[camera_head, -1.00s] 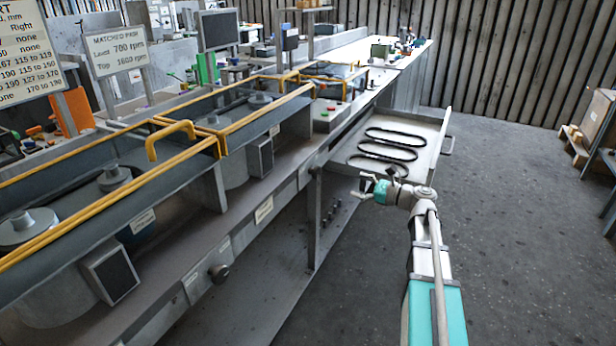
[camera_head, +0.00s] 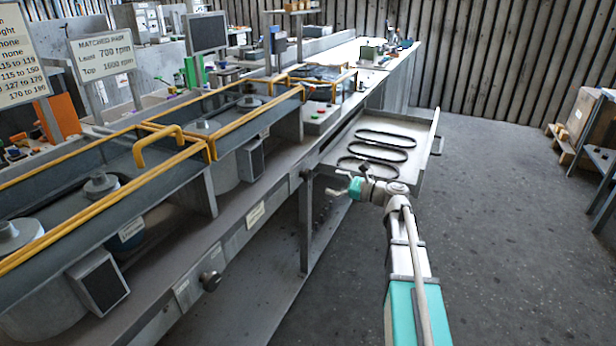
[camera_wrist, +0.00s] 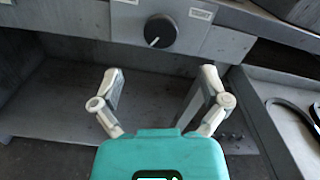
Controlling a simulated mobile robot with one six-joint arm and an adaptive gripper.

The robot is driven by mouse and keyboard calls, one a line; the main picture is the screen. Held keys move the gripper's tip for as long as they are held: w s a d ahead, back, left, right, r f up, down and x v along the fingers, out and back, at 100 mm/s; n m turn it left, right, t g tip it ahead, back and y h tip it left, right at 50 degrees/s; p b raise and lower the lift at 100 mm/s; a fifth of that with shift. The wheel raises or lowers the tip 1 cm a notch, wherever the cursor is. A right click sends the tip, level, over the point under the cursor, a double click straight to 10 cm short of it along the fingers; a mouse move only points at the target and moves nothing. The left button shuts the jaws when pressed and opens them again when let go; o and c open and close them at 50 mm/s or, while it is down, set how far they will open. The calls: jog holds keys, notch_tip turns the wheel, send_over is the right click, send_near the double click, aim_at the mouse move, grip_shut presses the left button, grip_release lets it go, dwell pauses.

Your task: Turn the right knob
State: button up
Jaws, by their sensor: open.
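A dark round knob (camera_wrist: 160,31) with a pale pointer line shows in the wrist view, on the grey front panel at top centre. The pointer slants toward the lower left. My gripper (camera_wrist: 161,78) is open and empty, with its two fingers apart below the knob in the picture and not touching it. In the head view my gripper (camera_head: 346,182) is small, beside the bench front and near the open drawer. A dark knob (camera_head: 210,281) shows on the bench front at lower left in the head view, well away from my gripper. I cannot pick out the wrist-view knob in the head view.
An open drawer (camera_head: 427,165) with several black belts juts out from the bench right by my gripper. Its edge also shows at right in the wrist view (camera_wrist: 262,122). Yellow guard rails (camera_head: 181,160) run along the bench top. The floor (camera_head: 500,240) at right is clear.

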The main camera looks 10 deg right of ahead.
aim_at(309, 176)
jog(key=x, duration=0.9)
jog(key=c, duration=1.1)
jog(key=shift+d, duration=0.3)
jog(key=shift+c, duration=0.2)
jog(key=shift+a, duration=0.2)
jog(key=shift+n, duration=0.3)
